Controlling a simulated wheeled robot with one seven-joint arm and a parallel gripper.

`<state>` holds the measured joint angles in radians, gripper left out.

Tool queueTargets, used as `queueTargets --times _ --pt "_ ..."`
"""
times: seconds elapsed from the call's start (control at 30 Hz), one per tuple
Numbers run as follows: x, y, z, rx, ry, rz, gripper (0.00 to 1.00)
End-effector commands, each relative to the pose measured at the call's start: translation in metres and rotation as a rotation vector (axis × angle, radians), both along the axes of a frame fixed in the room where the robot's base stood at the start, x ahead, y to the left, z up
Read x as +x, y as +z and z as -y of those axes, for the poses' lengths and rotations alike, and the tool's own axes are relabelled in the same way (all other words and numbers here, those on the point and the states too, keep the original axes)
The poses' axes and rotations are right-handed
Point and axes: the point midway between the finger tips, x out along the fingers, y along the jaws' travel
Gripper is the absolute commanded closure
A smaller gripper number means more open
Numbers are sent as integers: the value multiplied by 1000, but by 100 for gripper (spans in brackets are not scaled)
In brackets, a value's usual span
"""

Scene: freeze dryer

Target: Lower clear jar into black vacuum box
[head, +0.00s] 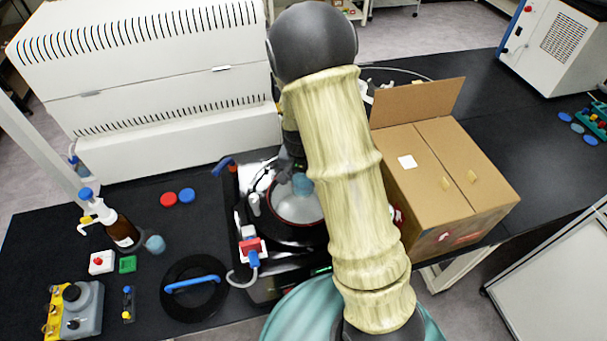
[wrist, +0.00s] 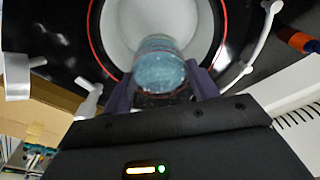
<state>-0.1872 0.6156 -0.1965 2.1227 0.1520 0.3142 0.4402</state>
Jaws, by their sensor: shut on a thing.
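The clear jar, bluish and translucent, is held between the two fingers of my gripper (wrist: 163,90) in the wrist view. The jar (wrist: 158,62) lies over the round white opening of the black vacuum box (wrist: 93,38), which has a red ring at its rim. In the head view the jar (head: 302,184) shows at the near side of my arm, over the opening of the box (head: 285,235). My gripper (head: 292,175) is shut on it, partly hidden by my arm. I cannot tell how deep the jar sits in the opening.
A black round lid with a blue handle (head: 194,284) lies on the bench left of the box. A cardboard box (head: 440,185) stands close on the right. A brown bottle (head: 119,228) and small coloured items are at the left. A large white machine (head: 160,80) stands behind.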

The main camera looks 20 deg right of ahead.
Motion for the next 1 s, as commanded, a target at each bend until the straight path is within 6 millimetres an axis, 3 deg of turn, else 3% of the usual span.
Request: queueTargets --times 1.0 --pt "0 -85 0 0 -1 -1 71"
